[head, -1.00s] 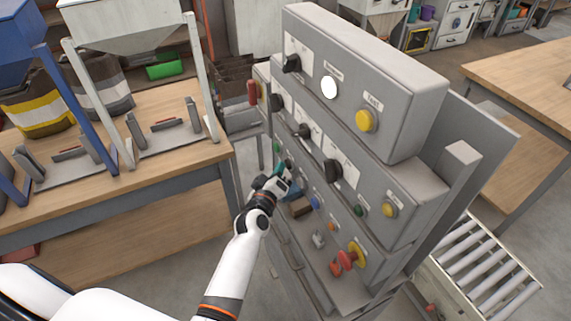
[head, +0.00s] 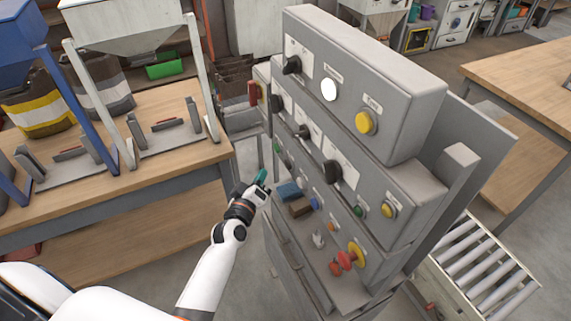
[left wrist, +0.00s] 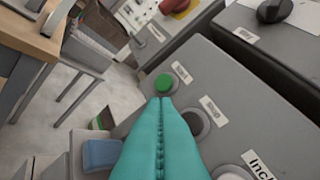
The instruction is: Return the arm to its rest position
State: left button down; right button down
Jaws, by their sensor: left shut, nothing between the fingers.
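My left arm comes in from the lower left in the head view. My left gripper (head: 262,176), with teal fingers, is just left of the grey control panel (head: 400,118), apart from it and empty. In the left wrist view the teal fingers (left wrist: 160,101) are pressed together with nothing between them. Beyond their tips is a green button (left wrist: 163,83) on the panel, with a dark round control (left wrist: 197,122) to the right of the fingers. My right gripper is not in view.
A wooden bench (head: 186,108) with hoppers and bags stands to the left. A blue block (head: 289,190) and a brown block (head: 299,207) sit on the panel's lower part. A red-yellow emergency knob (head: 347,260) sticks out lower right. A roller conveyor (head: 480,270) is at the right.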

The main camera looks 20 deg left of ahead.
pick_arm(q)
jog(key=shift+s+a, duration=0.55)
jog(key=shift+s, duration=0.05)
jog(key=s+d+f+m+g+h+b, duration=0.1)
jog(key=s+d+f+m+g, duration=0.3)
jog(key=f, duration=0.7)
jog(key=s+f+g+b, duration=0.1)
jog(key=s+f, duration=0.6)
jog(key=f, duration=0.4)
jog(key=s+d+f+m+g+h+b, duration=0.1)
jog(key=s+d+f+m+g, duration=0.3)
jog(key=f, duration=0.7)
jog(key=s+a+f+m+g+b, duration=0.1)
jog(key=s+f, duration=0.4)
jog(key=s, duration=0.5)
jog(key=s+f+m+g, duration=0.2)
jog(key=s+f, duration=0.4)
jog(key=s, duration=0.4)
jog(key=s+a+f+m+g+b, duration=0.1)
jog(key=s+f+g, duration=0.3)
jog(key=s, duration=0.7)
jog(key=shift+a+f+m+y+b, duration=0.35)
jog(key=shift+f+m, duration=0.25)
jog(key=shift+f, duration=0.35)
jog(key=shift+w+d, duration=0.1)
